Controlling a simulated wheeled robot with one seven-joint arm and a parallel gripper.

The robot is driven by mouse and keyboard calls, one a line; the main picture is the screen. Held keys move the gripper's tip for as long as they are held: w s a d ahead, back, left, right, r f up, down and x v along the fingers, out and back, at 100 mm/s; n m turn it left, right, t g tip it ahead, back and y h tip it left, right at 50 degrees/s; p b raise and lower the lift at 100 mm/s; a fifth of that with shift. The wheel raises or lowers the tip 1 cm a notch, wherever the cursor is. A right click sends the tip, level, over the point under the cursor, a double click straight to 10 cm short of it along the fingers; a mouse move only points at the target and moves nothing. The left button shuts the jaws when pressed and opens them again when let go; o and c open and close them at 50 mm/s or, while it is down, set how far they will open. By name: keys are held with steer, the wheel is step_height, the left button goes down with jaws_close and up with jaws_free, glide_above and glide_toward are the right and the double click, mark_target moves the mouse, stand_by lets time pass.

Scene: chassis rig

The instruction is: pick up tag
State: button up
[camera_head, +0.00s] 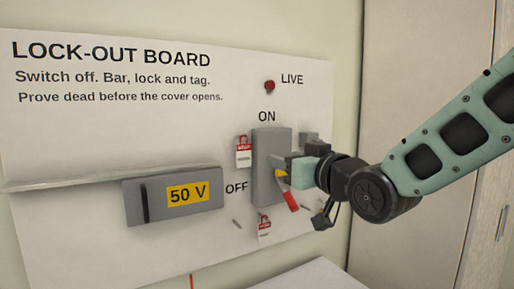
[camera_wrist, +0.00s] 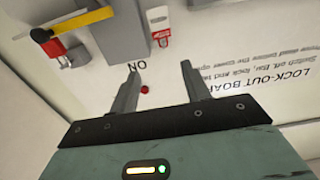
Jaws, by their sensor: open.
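A white tag with a red top (camera_head: 243,152) hangs on the board, left of the grey switch box (camera_head: 266,185). In the wrist view this tag (camera_wrist: 157,17) appears upside down beside the box (camera_wrist: 116,32). A second red-topped tag (camera_head: 264,228) hangs below the box. My gripper (camera_wrist: 158,66) is open, with nothing visible between its fingers. It is in front of the board, and its fingertips point towards the first tag in the wrist view. In the head view my gripper is over the right side of the box, its fingertips partly hard to make out.
A grey 50 V cover (camera_head: 150,203) is at the left. A red lamp (camera_head: 269,86) marked LIVE is above. A white surface (camera_head: 300,276) lies below the board.

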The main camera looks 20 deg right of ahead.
steer(key=w+p, duration=0.1)
steer(key=p, duration=0.8)
glide_toward(244, 149)
steer(key=w, duration=0.1)
steer(key=shift+w+a+p, duration=0.25)
steer(key=shift+w+p, duration=0.45)
steer(key=shift+w, duration=0.4)
steer(key=shift+w+a+p, duration=0.2)
steer(key=shift+w+p, duration=0.5)
steer(key=shift+w, duration=0.4)
steer(key=shift+w+a+p, duration=0.25)
steer(key=shift+w+p, duration=0.45)
steer(key=shift+w, duration=0.4)
steer(key=c, duration=0.6)
